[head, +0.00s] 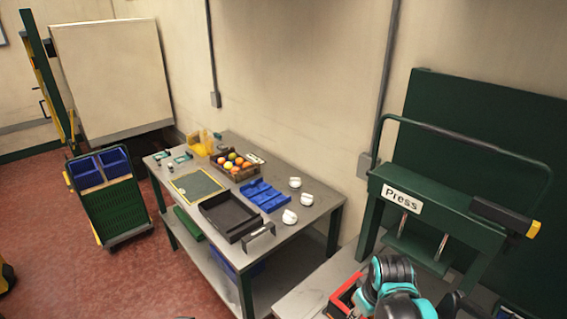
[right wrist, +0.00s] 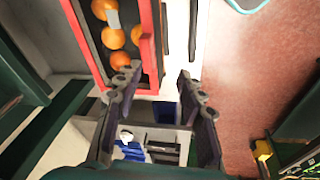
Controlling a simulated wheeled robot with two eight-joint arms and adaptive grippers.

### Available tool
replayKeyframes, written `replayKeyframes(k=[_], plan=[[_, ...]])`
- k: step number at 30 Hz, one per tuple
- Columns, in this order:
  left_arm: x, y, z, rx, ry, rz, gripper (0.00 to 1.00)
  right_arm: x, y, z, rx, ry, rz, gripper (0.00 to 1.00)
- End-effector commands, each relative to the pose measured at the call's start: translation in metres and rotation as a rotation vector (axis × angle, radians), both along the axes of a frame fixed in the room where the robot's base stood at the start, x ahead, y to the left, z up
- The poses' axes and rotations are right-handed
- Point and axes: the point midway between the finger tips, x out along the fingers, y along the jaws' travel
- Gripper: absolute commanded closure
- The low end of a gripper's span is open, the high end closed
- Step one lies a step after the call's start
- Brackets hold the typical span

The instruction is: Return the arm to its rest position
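My right gripper (right wrist: 158,85) shows in the right wrist view with its two dark fingers spread apart and nothing between them. Beyond its fingertips is a red-rimmed crate (right wrist: 148,48) holding several oranges (right wrist: 112,38). In the head view, my right arm with teal and black joints (head: 388,285) is at the bottom right, over the press bench. It partly hides the red crate (head: 340,299), and its gripper cannot be made out there. My left arm and left gripper are in neither view.
A green press (head: 440,215) stands close behind my right arm. A grey table (head: 290,232) at centre holds a fruit crate (head: 219,168), a blue tray (head: 262,205), a black tray (head: 212,229) and white cups (head: 290,216). A green cart (head: 108,205) stands left. The red floor (head: 110,285) at left is open.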

Motion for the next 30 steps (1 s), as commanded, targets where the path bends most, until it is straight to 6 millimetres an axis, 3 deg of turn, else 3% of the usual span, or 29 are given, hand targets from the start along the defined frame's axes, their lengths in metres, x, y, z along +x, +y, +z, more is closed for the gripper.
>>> replayKeyframes(k=[1, 3, 9, 15, 21, 30], plan=[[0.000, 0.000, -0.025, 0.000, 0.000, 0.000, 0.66, -0.009, 0.003, -0.018, 0.008, -0.032, -0.031, 0.61], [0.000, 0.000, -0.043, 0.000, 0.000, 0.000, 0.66, -0.018, 0.007, -0.026, 0.024, -0.079, -0.082, 0.61], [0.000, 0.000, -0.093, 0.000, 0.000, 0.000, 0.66, -0.043, 0.016, -0.058, 0.086, -0.217, -0.225, 0.61], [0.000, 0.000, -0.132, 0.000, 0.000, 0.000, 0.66, -0.063, 0.022, -0.088, 0.156, -0.326, -0.337, 0.61], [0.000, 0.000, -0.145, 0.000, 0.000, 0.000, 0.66, -0.070, 0.025, -0.098, 0.195, -0.375, -0.389, 0.61], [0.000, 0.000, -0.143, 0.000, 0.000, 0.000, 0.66, -0.070, 0.025, -0.096, 0.199, -0.381, -0.394, 0.61]])
